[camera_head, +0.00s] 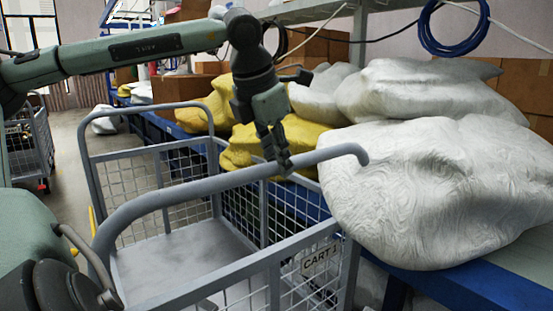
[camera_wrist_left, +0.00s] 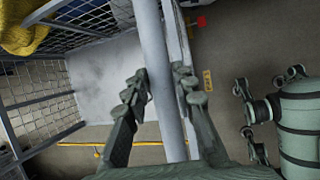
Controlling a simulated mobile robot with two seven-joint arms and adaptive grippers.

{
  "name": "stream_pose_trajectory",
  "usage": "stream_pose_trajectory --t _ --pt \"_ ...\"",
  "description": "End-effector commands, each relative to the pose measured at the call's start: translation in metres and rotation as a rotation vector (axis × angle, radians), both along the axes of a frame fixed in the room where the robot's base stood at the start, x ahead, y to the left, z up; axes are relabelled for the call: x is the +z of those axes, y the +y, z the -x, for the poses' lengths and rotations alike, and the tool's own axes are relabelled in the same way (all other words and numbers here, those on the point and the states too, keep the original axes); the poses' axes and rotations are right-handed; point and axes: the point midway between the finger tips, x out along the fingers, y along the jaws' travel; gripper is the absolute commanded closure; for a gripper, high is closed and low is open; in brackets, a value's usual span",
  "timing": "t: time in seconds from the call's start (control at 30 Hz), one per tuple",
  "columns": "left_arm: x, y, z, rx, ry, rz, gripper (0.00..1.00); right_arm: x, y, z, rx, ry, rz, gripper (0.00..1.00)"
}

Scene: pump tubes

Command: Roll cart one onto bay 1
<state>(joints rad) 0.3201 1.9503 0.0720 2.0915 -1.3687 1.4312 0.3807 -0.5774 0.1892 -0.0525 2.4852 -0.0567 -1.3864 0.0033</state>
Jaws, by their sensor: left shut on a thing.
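Cart one (camera_head: 265,262), a grey wire-mesh cart with a "CART 1" label (camera_head: 319,261), stands in front of me beside the blue-edged bench. Its grey tubular handle (camera_head: 215,185) runs across the near side. My left gripper (camera_head: 281,163) is shut around this handle, towards its right end. In the left wrist view the fingers (camera_wrist_left: 161,88) lie on both sides of the bar (camera_wrist_left: 152,45). The cart's floor looks bare where it shows.
White sacks (camera_head: 430,190) and yellow sacks (camera_head: 255,148) lie on the blue-edged bench (camera_head: 470,290), close to the cart's right side. Another wire cart (camera_head: 28,145) stands at the far left. A yellow floor line (camera_wrist_left: 80,144) shows in the left wrist view. Grey floor is open at right there.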

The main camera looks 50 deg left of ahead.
Motion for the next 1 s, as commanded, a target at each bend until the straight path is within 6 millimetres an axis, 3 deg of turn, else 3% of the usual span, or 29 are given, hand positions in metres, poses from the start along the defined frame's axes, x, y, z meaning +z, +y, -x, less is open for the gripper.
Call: stream_pose_trajectory --t 0.03,0.07,0.2,0.63,1.0 --pt "-0.002 0.003 0.000 0.004 0.005 -0.008 1.00 0.000 0.000 0.000 0.000 0.001 0.000 1.00" --pt "-0.002 0.004 0.000 0.005 0.004 -0.009 0.72 0.000 0.000 0.000 0.000 0.001 0.000 1.00" --pt "-0.001 0.005 -0.001 0.007 0.003 -0.011 0.55 -0.001 0.000 0.000 0.000 0.001 0.000 1.00" --pt "0.011 0.004 0.003 0.008 -0.002 -0.012 0.54 0.000 0.000 0.000 0.000 0.000 0.001 1.00" --pt "0.078 -0.007 0.033 0.009 -0.002 -0.013 0.54 0.000 0.000 0.000 0.000 0.001 0.000 1.00"
